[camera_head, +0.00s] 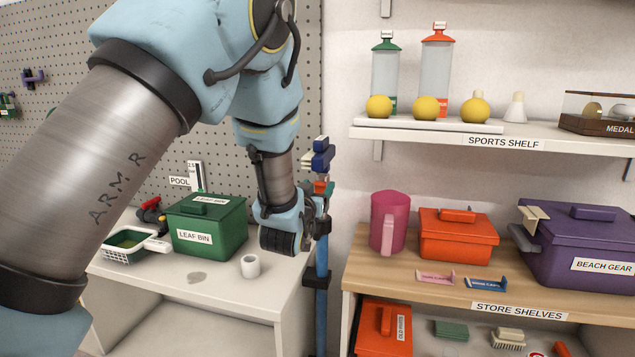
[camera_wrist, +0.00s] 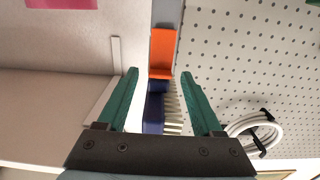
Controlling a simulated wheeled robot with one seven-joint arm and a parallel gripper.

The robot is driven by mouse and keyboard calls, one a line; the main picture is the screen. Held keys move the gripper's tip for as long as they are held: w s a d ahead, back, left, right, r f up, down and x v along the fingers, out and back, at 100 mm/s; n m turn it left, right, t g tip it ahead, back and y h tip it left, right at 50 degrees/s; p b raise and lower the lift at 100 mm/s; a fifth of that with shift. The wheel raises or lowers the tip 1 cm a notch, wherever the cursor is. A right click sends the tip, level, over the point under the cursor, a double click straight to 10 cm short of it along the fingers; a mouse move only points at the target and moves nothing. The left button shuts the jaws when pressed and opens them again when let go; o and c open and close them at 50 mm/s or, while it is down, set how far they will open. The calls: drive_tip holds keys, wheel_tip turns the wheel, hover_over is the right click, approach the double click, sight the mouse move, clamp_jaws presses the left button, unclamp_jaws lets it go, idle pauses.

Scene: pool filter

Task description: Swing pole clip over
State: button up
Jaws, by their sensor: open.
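A tall blue pole (camera_head: 321,270) stands upright at the right end of the pegboard, in front of the gap by the shelves. A blue head with pale bristles (camera_head: 318,155) is at its top; it also shows in the wrist view (camera_wrist: 153,112). An orange piece (camera_wrist: 161,52), likely the pole clip, lies straight ahead in the wrist view; a small orange-red part (camera_head: 322,187) shows below the brush in the head view. My gripper (camera_wrist: 160,75) is open, its teal fingers on either side of the brush and orange piece, with no clear contact. My wrist partly hides the pole.
A green leaf bin (camera_head: 207,228), a white cup (camera_head: 250,266) and a white basket (camera_head: 124,245) stand on the left counter. Store shelves (camera_head: 450,275) hold bins at right. A coiled white hose (camera_wrist: 255,133) hangs on the pegboard (camera_wrist: 245,70).

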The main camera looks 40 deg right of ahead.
drive_tip(key=shift+w+d, duration=0.2)
drive_tip(key=shift+d, duration=0.15)
drive_tip(key=shift+c, duration=0.2)
clamp_jaws()
